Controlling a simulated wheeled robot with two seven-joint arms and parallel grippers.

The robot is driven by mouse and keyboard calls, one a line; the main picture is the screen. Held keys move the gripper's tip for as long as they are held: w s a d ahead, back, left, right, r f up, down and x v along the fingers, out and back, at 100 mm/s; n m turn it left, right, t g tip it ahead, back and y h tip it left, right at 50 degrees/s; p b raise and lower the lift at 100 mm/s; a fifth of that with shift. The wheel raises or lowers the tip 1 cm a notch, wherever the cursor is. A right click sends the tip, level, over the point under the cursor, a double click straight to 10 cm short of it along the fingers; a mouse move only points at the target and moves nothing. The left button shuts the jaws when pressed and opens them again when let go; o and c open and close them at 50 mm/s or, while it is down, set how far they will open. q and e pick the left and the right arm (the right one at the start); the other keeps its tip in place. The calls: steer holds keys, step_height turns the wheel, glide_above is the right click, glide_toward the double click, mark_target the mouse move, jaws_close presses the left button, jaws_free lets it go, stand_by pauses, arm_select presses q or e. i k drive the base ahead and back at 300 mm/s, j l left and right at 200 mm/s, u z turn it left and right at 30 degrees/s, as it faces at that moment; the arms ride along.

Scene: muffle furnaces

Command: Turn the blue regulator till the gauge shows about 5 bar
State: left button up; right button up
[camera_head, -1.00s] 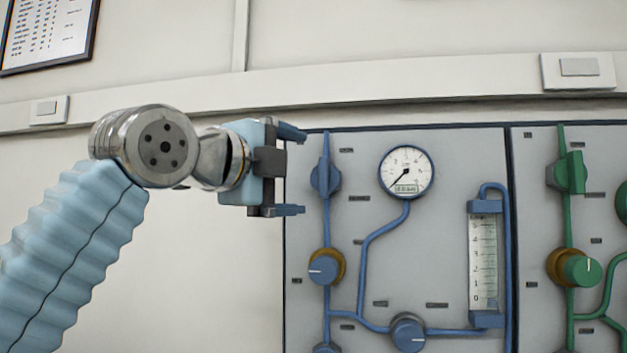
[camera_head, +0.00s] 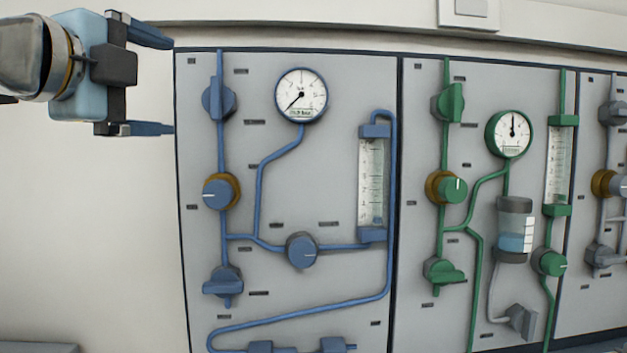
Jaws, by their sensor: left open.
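The blue regulator (camera_head: 218,193) is a round blue knob with a white mark and a brass collar, on the blue line at the panel's left. The blue-rimmed gauge (camera_head: 301,95) is up and right of it; its needle points to the lower left, at the low end of the scale. My left gripper (camera_head: 170,80) is open and empty, at the upper left by the panel's left edge. It is above and left of the regulator, apart from it. My right gripper is not in view.
The blue panel also has an upper valve (camera_head: 219,101), a lower valve (camera_head: 223,281), a round knob (camera_head: 301,250) and a flow tube (camera_head: 372,185). A green-piped panel (camera_head: 480,330) stands to the right. The wall at the left is bare.

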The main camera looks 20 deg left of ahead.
mark_target(217, 194)
steer(key=k+l, duration=1.1)
steer(key=k, duration=0.2)
